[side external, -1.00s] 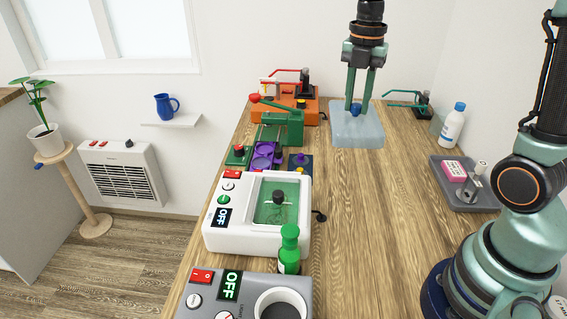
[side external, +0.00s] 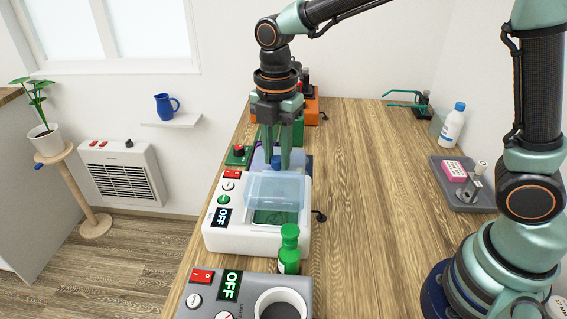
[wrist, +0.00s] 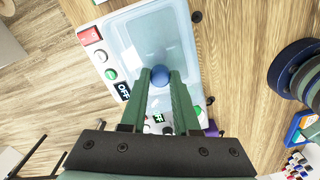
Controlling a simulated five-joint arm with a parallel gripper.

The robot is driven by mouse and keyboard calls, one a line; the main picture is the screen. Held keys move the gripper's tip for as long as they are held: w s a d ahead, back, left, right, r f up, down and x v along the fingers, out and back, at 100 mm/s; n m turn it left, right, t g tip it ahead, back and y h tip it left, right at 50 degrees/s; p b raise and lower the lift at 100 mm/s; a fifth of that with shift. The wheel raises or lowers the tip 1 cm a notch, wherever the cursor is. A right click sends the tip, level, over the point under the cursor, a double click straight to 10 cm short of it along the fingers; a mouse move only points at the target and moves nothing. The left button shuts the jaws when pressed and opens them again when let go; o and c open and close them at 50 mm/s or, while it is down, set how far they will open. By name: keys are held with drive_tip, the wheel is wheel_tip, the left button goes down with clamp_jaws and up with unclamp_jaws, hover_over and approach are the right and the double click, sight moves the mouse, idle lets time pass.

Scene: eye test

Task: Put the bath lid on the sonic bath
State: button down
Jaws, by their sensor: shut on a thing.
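The bath lid (side external: 278,190) is a pale blue, see-through block with a round blue knob. My gripper (side external: 286,164) is shut on that knob and holds the lid upright over the sonic bath (side external: 213,238). The bath is a white box with red and green buttons and a display reading OFF. In the side view the lid covers the back part of the basin, and its front part still shows. I cannot tell whether the lid touches the rim. In the wrist view the knob (wrist: 160,75) sits between my fingertips, with the lid (wrist: 135,40) beneath it.
A green bottle (side external: 289,250) stands close to the bath's front right corner. A grey device (side external: 240,310) with an OFF display is in front. Green and orange devices (side external: 312,112) stand behind my gripper. A grey tray (side external: 470,203) is at right; the middle tabletop is clear.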

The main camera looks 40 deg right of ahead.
sight(278, 170)
drive_tip(key=shift+f, duration=2.25)
drive_tip(key=shift+f, duration=0.3)
drive_tip(key=shift+c, duration=1.3)
unclamp_jaws()
drive_tip(key=shift+r, duration=3.05)
drive_tip(key=shift+d, duration=0.1)
